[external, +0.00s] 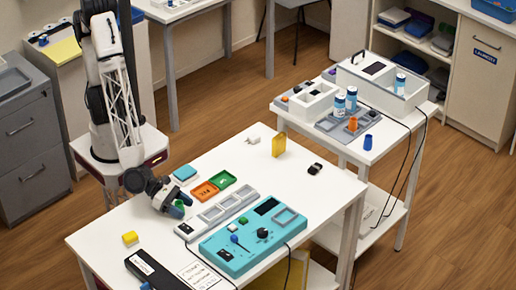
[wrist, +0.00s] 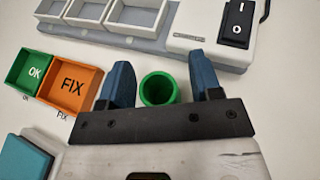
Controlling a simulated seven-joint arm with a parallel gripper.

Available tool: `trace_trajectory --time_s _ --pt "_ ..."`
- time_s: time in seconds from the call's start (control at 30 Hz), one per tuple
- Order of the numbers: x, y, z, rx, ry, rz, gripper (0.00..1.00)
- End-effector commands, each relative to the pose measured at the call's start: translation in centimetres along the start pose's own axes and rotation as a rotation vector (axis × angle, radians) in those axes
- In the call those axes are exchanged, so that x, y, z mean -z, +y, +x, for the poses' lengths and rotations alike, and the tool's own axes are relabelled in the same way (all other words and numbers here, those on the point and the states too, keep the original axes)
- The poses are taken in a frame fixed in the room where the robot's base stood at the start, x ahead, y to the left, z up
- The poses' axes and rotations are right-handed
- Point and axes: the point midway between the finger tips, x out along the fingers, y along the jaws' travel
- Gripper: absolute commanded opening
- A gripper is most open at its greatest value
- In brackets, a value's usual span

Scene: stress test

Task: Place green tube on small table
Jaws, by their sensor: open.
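The green tube (wrist: 159,88) stands with its open end toward the wrist camera, on or just above the white surface. My gripper (wrist: 164,80) is open, with one blue finger on each side of the tube. A narrow gap shows at the left finger and a wider one at the right. In the external view my gripper (external: 172,204) is low over the near left part of the large white table (external: 320,190); the tube is mostly hidden there. A smaller white table (external: 388,136) stands at the right.
Orange FIX (wrist: 73,92) and green OK (wrist: 29,73) trays lie beside my gripper. A grey-white tray unit with a black switch (wrist: 237,22) is close ahead. A teal panel (external: 245,245) is nearby. The smaller table holds bins, blue-white cans and a blue cup (external: 368,142).

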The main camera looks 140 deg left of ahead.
Motion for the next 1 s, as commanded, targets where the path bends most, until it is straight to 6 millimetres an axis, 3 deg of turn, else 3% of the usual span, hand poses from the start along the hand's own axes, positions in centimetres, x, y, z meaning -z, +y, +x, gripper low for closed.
trace_trajectory --time_s 0.7,1.0 --pt "0.0 -0.1 -8.8 0.002 0.0 0.001 0.58" --pt "0.0 -0.1 -11.1 0.001 0.0 0.0 0.58"
